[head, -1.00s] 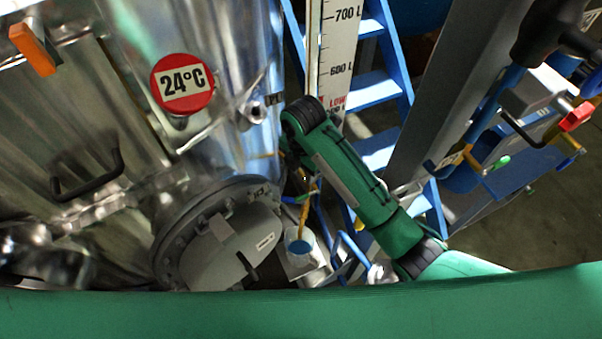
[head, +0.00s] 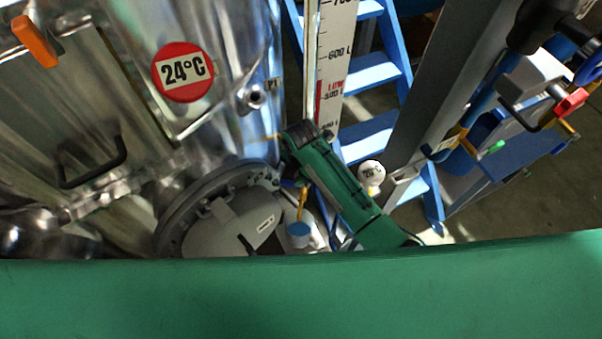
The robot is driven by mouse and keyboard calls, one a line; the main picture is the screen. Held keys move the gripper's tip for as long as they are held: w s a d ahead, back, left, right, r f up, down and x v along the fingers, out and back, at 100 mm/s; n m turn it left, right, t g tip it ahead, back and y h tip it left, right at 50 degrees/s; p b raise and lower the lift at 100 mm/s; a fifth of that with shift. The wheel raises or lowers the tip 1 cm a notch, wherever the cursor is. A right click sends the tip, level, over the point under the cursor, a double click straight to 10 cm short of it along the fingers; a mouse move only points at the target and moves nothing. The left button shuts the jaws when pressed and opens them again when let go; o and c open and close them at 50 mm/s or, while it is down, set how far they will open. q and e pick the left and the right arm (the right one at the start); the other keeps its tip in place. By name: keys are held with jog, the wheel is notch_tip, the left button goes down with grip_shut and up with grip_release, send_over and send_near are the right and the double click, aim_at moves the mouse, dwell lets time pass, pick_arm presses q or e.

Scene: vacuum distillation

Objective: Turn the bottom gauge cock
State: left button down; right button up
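The level gauge is a thin upright glass tube (head: 312,60) beside a white litre scale (head: 335,60) with a red LOW mark. The tube's lower end runs down behind my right arm, so the bottom gauge cock cannot be made out clearly. A thin yellow piece (head: 268,138) sticks out just left of the arm's end; I cannot tell if it is the cock's handle. My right gripper (head: 291,168) is at the far end of the green arm, close to the gauge's foot. Its fingers are mostly hidden, and no grip shows. My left gripper is out of view.
A steel vessel with a 24°C sign (head: 183,72) fills the left, with a grey flanged cover (head: 235,225) below. A yellow handle above a blue cap (head: 298,232) sits below the gripper. Blue steps (head: 372,72) and a grey post (head: 440,90) stand right.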

jog(key=shift+f, duration=0.3)
grip_shut()
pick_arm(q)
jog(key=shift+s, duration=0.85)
pick_arm(e)
jog(key=shift+d+r, duration=0.1)
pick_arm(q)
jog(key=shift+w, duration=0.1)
pick_arm(e)
jog(key=shift+d+r+g+y, duration=0.1)
jog(key=shift+r+g+y, duration=0.15)
jog(key=shift+y, duration=0.35)
